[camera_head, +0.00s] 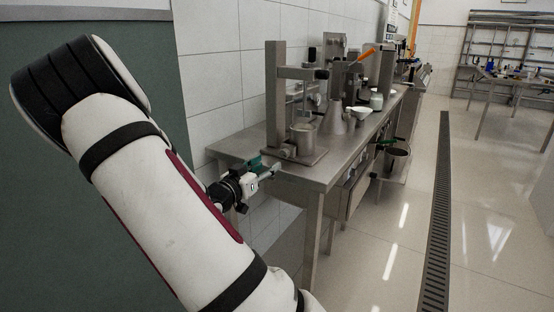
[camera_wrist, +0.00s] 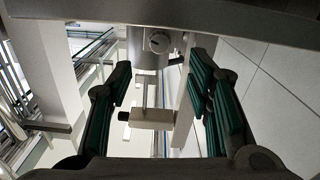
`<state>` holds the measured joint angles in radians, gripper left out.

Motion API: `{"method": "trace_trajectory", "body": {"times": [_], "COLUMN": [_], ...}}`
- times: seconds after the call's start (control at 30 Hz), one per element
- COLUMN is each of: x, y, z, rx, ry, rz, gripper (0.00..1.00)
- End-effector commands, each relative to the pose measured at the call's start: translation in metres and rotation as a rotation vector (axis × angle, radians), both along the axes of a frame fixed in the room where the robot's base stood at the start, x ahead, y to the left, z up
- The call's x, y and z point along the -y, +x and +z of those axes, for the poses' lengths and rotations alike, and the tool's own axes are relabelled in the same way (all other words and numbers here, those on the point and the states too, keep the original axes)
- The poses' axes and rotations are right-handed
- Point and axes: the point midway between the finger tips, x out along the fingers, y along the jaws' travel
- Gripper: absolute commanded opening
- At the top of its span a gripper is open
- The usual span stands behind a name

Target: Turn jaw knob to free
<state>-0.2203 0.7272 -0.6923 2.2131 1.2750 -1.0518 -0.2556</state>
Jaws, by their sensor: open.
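A steel stand with an upright column (camera_head: 275,100) stands near the close end of the bench. Its side arm (camera_head: 298,73) ends in a black knob (camera_head: 321,73), which also shows in the wrist view (camera_wrist: 123,115). A metal cylinder (camera_head: 302,138) sits on the stand's base; the wrist view shows a round knob (camera_wrist: 160,42) with a dark mark on its side. I cannot tell which is the jaw knob. My gripper (camera_head: 268,168) is open and empty at the bench's near-left corner, apart from both knobs. Its green-padded fingers (camera_wrist: 160,103) frame the stand.
The steel bench (camera_head: 323,172) runs back along the tiled wall. A funnel-shaped vessel (camera_head: 335,120), a white bowl (camera_head: 362,112) and other equipment stand behind the stand. A dark pan (camera_head: 396,160) juts out at the bench's right side. The floor right of the bench is clear around a drain grate (camera_head: 436,220).

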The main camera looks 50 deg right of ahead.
Motion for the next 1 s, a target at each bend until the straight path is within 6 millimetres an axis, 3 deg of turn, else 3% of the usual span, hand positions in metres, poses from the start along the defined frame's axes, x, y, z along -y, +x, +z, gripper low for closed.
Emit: {"method": "trace_trajectory", "body": {"times": [0.2, 0.4, 0.6, 0.87, 0.9, 1.0], "x": [0.044, 0.072, 0.085, 0.086, 0.086, 0.086], "y": [0.003, 0.006, 0.007, 0.007, 0.007, 0.007], "z": [-0.001, -0.001, 0.0, 0.0, 0.0, 0.0], "rx": [0.002, 0.001, 0.001, 0.001, 0.001, 0.001], "ry": [-0.001, 0.001, 0.0, 0.001, 0.001, 0.001], "rz": [-0.003, 0.0, 0.001, 0.002, 0.002, 0.002], "gripper": [0.46, 0.46, 0.46, 0.46, 0.44, 0.21]}}
